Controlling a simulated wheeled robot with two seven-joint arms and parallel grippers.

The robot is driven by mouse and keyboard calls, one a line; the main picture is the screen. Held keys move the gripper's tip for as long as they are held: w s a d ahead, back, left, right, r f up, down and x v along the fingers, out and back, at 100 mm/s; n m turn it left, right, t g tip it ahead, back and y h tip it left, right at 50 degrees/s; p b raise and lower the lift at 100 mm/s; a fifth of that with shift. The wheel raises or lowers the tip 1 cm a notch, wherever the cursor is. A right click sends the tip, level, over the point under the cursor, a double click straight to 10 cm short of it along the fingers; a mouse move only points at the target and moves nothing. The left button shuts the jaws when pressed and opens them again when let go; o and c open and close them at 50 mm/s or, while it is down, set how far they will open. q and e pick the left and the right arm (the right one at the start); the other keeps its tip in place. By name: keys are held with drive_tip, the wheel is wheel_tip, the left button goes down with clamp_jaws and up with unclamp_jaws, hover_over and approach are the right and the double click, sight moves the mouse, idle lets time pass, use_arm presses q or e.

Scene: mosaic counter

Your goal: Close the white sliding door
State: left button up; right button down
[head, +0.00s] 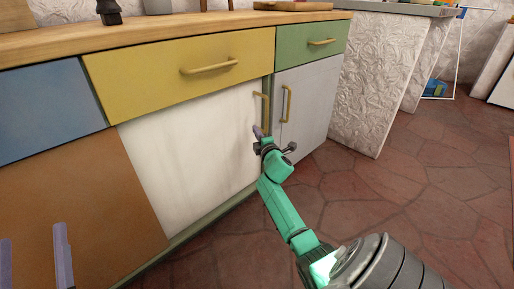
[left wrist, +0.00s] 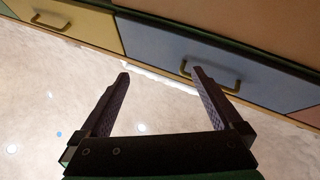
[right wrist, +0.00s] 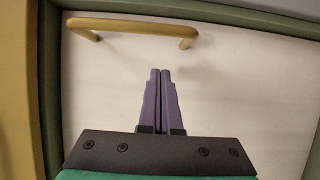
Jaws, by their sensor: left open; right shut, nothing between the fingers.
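The white sliding door (head: 190,160) is under the yellow drawer in the head view, with a brass vertical handle (head: 265,107) near its right edge. In the right wrist view the white door (right wrist: 240,90) and its handle (right wrist: 130,24) show beside a green frame. The door appears to reach that frame; I cannot tell whether a narrow gap remains. My right gripper (head: 257,130) is shut and empty, its fingertips (right wrist: 160,72) in front of the door just short of the handle. Contact with the door is unclear. My left gripper (head: 33,240) is open and empty at the lower left.
A grey door (head: 308,100) with its own handle stands right of the white door. A brown panel (head: 80,210) is to the left. The wooden countertop (head: 160,37) runs above the drawers. The stone floor (head: 390,210) is clear at the right.

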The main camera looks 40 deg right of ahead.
use_arm(q)
wheel_tip(320, 180, down, 17)
drive_tip(key=s+d+n+g+y+p, duration=0.1)
drive_tip(key=s+d+g+y+p, duration=0.15)
drive_tip(key=g, duration=0.35)
drive_tip(key=s+f+g+p, duration=0.1)
drive_tip(key=s+f+g, duration=0.3)
drive_tip(key=s+f, duration=0.6)
wheel_tip(320, 180, down, 3)
drive_tip(key=shift+r+n+g, duration=0.1)
drive_tip(key=shift+n+g, duration=0.2)
drive_tip(key=shift+g, duration=0.1)
use_arm(e)
drive_tip(key=v, duration=1)
use_arm(q)
drive_tip(key=shift+s, duration=0.1)
use_arm(e)
drive_tip(key=shift+a, duration=0.15)
